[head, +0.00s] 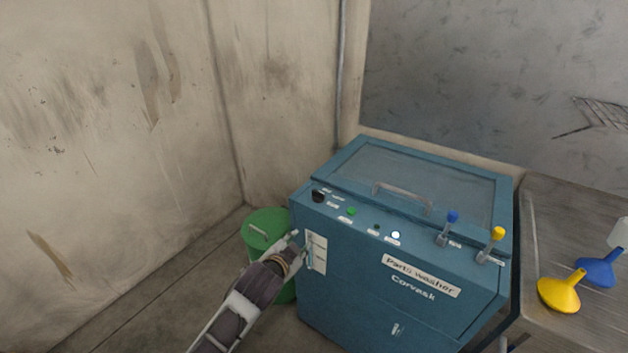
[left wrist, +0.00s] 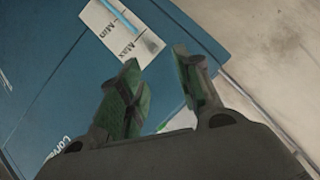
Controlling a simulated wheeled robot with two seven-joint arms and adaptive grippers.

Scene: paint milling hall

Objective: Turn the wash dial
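The blue parts washer (head: 345,240) stands against the wall in the head view. A black round dial (head: 318,196) is at the left end of its sloped control strip; I take it for the wash dial. My left gripper (head: 300,242) is in front of the washer's left front, below the dial and apart from it. In the left wrist view my left gripper (left wrist: 157,58) has its two fingers spread with nothing between them. That view shows the blue panel and a white Min/Max level label (left wrist: 120,30), but not the dial. My right gripper is in neither view.
The strip also has a green button (head: 351,211), a lit lamp (head: 395,235), a blue lever (head: 449,222) and a yellow lever (head: 495,240). A green bin (head: 266,222) stands left of the washer. A bench (head: 570,210) with funnels is at right.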

